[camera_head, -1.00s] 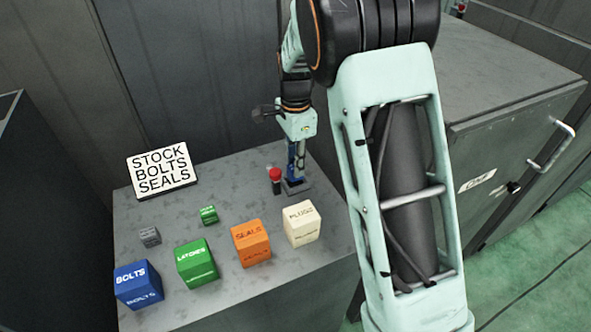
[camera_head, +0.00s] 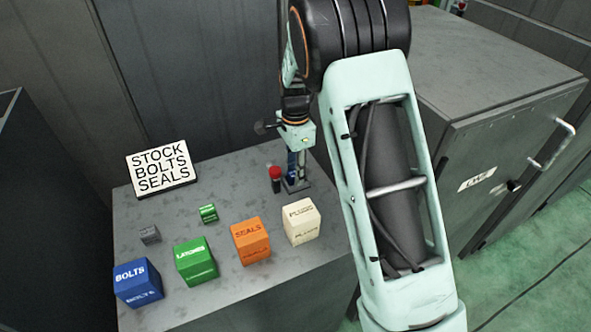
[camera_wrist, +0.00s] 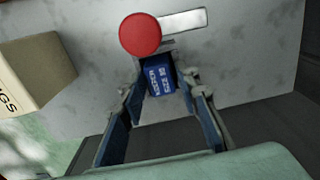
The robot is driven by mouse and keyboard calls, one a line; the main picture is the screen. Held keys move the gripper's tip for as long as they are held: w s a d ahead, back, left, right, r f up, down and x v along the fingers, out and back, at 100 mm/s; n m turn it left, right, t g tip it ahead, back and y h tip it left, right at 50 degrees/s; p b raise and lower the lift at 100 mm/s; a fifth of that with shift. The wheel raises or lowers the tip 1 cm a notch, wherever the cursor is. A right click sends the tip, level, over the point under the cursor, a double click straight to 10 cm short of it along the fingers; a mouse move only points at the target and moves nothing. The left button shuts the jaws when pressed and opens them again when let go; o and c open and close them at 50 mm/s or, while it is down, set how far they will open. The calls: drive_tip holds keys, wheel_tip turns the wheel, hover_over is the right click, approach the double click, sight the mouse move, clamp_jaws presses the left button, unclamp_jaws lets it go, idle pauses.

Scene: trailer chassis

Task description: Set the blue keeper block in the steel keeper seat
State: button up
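The blue keeper block (camera_wrist: 160,78) shows in the wrist view with white lettering on its face, between the two fingertips. My gripper (camera_wrist: 165,77) points down, its fingers spread on either side of the block with narrow gaps. In the head view my gripper (camera_head: 296,172) is at the back right of the grey table, low over the steel keeper seat (camera_head: 299,188). The seat's grey base shows under the fingers; its inside is mostly hidden. The block appears to be in the seat, but its depth cannot be told.
A red-topped dark post (camera_head: 276,180) stands close left of my gripper. White (camera_head: 302,222), orange (camera_head: 251,241), green (camera_head: 196,262) and blue (camera_head: 138,283) labelled boxes line the front.

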drive_tip(key=shift+o, duration=0.7)
drive_tip(key=shift+r, duration=0.1)
drive_tip(key=shift+r, duration=0.25)
wheel_tip(320, 180, up, 12)
drive_tip(key=shift+f+p, duration=0.15)
drive_tip(key=shift+p, duration=0.25)
